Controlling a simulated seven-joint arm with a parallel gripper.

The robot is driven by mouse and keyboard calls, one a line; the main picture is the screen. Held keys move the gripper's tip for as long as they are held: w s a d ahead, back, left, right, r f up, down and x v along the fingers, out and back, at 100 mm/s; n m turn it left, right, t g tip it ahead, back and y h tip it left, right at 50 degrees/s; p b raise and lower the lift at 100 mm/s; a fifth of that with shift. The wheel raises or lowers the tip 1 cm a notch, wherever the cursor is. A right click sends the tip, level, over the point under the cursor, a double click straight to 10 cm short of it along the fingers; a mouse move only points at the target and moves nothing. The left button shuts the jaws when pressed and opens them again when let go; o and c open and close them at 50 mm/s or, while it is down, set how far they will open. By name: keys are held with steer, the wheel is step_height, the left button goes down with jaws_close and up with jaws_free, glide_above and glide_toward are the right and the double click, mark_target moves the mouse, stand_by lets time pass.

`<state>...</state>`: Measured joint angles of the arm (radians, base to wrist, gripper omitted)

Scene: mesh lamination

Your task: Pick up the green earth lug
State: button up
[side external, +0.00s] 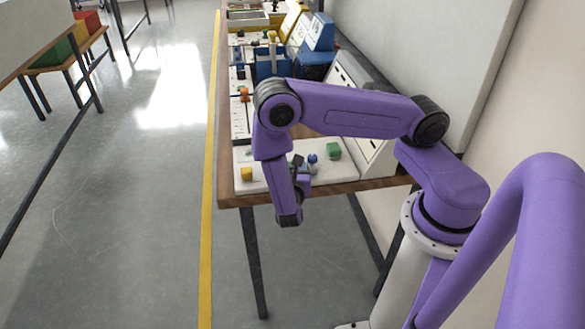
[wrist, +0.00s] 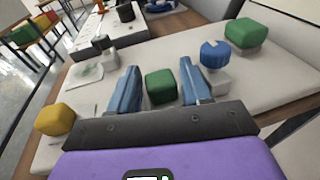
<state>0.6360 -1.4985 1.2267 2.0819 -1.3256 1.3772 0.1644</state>
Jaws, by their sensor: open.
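Two green blocks lie on the white board, and I cannot tell from their looks alone which is the earth lug. The smaller green block (wrist: 160,86) shows between the fingers of my gripper (wrist: 160,70) in the wrist view, with gaps on both sides. My gripper is open and holds nothing. The larger green block (wrist: 246,32) sits at the upper right on a pale base; it also shows in the side view (side external: 333,150). In the side view my gripper (side external: 299,168) is low over the board's near end and mostly hides the smaller block.
A blue round knob (wrist: 214,54) on a grey base stands just right of the right finger. A yellow block (wrist: 55,119) lies at the left, also in the side view (side external: 246,174). A white block (wrist: 109,60) is beyond the left finger. The wooden table edge (side external: 300,193) is close.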

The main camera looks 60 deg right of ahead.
steer(key=shift+d, duration=0.15)
steer(key=c, duration=0.8)
